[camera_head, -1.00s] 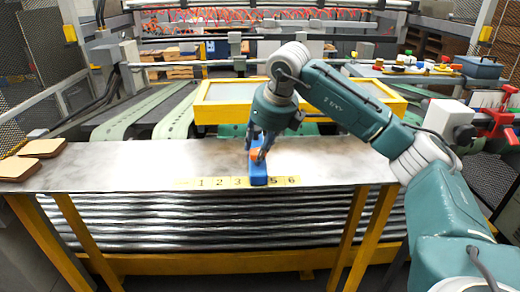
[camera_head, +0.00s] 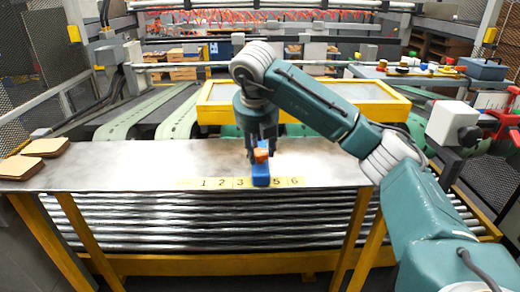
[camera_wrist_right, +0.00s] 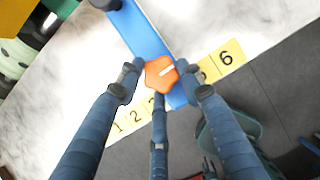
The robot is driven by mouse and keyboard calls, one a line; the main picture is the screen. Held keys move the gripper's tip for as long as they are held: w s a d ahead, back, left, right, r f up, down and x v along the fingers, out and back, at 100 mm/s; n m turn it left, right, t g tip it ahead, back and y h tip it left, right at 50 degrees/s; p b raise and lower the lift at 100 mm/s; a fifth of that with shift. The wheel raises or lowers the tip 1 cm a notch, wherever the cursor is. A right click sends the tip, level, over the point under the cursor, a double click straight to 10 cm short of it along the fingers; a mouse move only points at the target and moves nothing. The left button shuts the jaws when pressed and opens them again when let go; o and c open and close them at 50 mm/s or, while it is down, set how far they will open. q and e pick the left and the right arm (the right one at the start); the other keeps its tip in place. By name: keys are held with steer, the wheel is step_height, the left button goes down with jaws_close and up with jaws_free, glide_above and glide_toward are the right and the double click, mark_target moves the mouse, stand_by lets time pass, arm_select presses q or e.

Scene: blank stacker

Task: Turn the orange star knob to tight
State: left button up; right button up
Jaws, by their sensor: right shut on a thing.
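The orange star knob (camera_head: 261,155) sits on a blue block (camera_head: 261,176) at the front edge of the metal table. In the right wrist view the knob (camera_wrist_right: 161,75) shows a pale line on its top, and the blue piece (camera_wrist_right: 146,32) runs beneath it. My right gripper (camera_head: 261,150) points down over the knob from above. In the wrist view its fingers (camera_wrist_right: 160,85) close around the knob from several sides and hold it. My left gripper is not in view.
A yellow number strip (camera_head: 222,183) runs along the table's front edge on both sides of the block. Brown boards (camera_head: 45,147) lie at the left end. A yellow-framed panel (camera_head: 300,92) stands behind. The table's middle left is clear.

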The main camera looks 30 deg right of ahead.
stand_by(0.5)
steer(key=o, duration=1.1)
steer(key=shift+a, duration=0.1)
steer(key=v, duration=1.2)
steer(key=shift+w, duration=0.15)
